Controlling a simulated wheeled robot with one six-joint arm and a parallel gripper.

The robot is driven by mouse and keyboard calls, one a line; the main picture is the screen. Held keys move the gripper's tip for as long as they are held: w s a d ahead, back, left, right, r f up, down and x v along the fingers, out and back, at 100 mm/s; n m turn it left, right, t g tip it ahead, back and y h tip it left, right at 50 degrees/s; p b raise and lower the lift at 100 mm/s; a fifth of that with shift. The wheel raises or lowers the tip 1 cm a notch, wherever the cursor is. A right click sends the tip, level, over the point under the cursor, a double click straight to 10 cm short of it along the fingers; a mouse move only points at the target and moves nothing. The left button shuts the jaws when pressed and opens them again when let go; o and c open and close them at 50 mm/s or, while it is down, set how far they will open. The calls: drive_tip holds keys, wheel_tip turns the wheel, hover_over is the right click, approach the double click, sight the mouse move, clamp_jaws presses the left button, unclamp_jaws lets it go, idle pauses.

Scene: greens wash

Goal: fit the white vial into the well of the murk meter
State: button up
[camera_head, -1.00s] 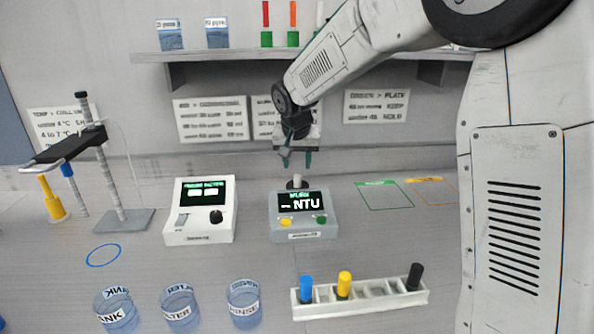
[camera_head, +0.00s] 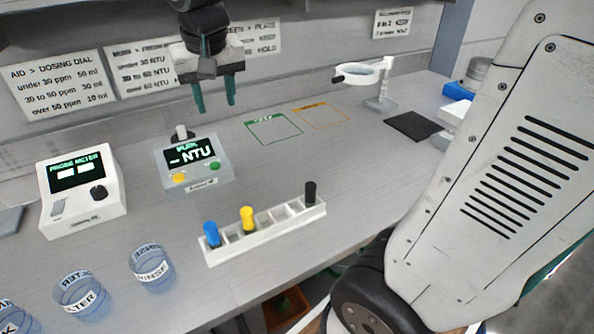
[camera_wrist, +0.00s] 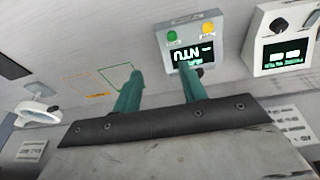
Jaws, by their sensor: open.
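The murk meter (camera_head: 195,172) is a grey box with a lit "NTU" screen and a yellow and a green button. A white-topped piece, apparently the white vial (camera_head: 181,131), stands upright at the well behind the screen. How deep it sits is hidden by the meter. My gripper (camera_head: 214,97) is open and empty, raised above and to the right of the meter, apart from the vial. In the wrist view, the teal fingers (camera_wrist: 160,82) are spread. The meter (camera_wrist: 180,32) shows beyond them, and the right finger partly covers its back.
A white rack (camera_head: 265,232) holds blue, yellow and black vials, with empty slots between. The probe meter (camera_head: 82,190) stands left. Several labelled beakers (camera_head: 152,270) stand at front left. Green (camera_head: 273,129) and orange outlines lie on clear bench. A magnifier (camera_head: 358,75) stands further right.

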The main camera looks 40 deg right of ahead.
drive_tip(key=s+f+n+g, duration=0.1)
drive_tip(key=s+f, duration=0.2)
drive_tip(key=s, duration=0.8)
drive_tip(key=s+d+f+n+y, duration=0.1)
drive_tip(key=s+f, duration=0.1)
drive_tip(key=s, duration=0.9)
drive_tip(key=shift+s+f+n+g, duration=0.3)
drive_tip(key=shift+s+f+g, duration=0.1)
